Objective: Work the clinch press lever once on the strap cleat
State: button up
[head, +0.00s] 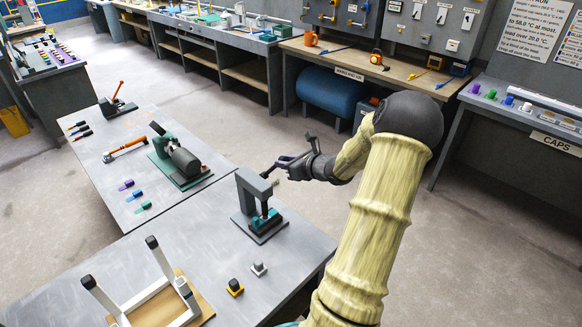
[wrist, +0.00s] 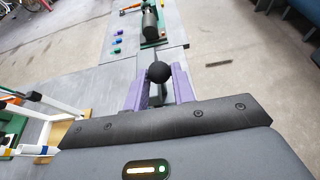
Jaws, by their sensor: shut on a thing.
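The dark grey clinch press (head: 250,190) stands on the near grey table, with a teal piece (head: 265,218) under its head. I cannot tell whether that piece is the strap cleat. The press lever ends in a round black knob (wrist: 159,72), seen in the wrist view between the two purple fingers. My gripper (head: 284,167) is shut on this knob, to the right of the press and above the table. The gripper also shows in the wrist view (wrist: 160,88). In the head view the knob is mostly hidden by the fingers.
A chair frame (head: 150,300) with upright white legs lies at the table's front left. A green machine (head: 178,160) stands on the farther table. Floor right of the table is clear.

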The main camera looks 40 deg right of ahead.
jog(key=shift+w+r, duration=0.15)
jog(key=shift+r, duration=0.05)
jog(key=shift+w+a+r+p, duration=0.1)
jog(key=shift+w+r, duration=0.25)
jog(key=shift+w, duration=0.25)
jog(key=shift+w+r+p, duration=0.1)
jog(key=shift+w+r, duration=0.2)
jog(key=shift+w, duration=0.25)
jog(key=shift+w+a+r+p, duration=0.1)
jog(key=shift+w+r, duration=0.25)
jog(key=shift+w, duration=0.25)
jog(key=o, duration=0.9)
jog(key=shift+s, duration=0.1)
jog(key=shift+s+d+r, duration=0.1)
jog(key=shift+s+d, duration=0.05)
jog(key=shift+s, duration=0.35)
jog(key=b+v, duration=0.3)
jog(key=v, duration=1.3)
jog(key=shift+s, duration=0.15)
